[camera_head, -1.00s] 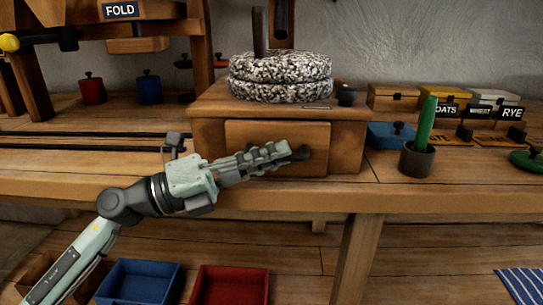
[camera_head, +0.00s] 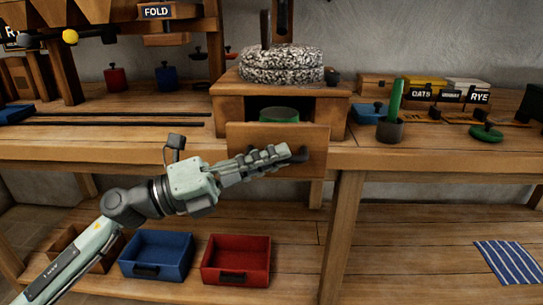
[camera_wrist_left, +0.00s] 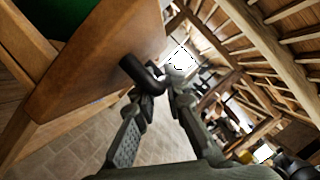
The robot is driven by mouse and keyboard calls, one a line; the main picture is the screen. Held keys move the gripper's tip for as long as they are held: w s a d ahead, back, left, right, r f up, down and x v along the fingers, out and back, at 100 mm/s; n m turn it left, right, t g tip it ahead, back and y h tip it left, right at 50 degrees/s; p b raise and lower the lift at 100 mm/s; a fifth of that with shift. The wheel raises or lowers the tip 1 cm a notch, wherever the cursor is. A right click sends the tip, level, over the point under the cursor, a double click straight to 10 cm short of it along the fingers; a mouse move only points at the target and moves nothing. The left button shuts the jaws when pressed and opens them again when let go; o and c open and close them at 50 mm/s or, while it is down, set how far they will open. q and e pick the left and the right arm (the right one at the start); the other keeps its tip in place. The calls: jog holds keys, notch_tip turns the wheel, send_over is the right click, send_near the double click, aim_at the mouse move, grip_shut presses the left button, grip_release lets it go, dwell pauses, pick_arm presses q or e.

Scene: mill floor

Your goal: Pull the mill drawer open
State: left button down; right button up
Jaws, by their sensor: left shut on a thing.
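The wooden mill (camera_head: 228,104) stands on the bench with two speckled round stones (camera_head: 280,68) on top. Its drawer (camera_head: 268,134) is out of the mill body, and a dark opening shows behind its front panel. A green round thing (camera_head: 279,115) sits in the drawer; green also shows in the left wrist view. My left gripper (camera_head: 290,155) reaches across the drawer front and is shut on its dark knob (camera_wrist_left: 143,74). The fingers hide part of the knob. My right gripper is in neither view.
A blue box (camera_head: 369,113) and a dark cup (camera_head: 390,130) with a green rod stand right of the mill. Labelled boxes stand farther right. Blue (camera_head: 158,254) and red (camera_head: 236,258) trays lie on the low shelf. Clear space lies before the bench.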

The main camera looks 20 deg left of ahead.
pick_arm(q)
jog(key=shift+s+d, duration=0.1)
jog(key=shift+s, duration=0.2)
jog(key=c, duration=1.8)
grip_release()
jog(key=shift+c, duration=0.2)
jog(key=v, duration=1.2)
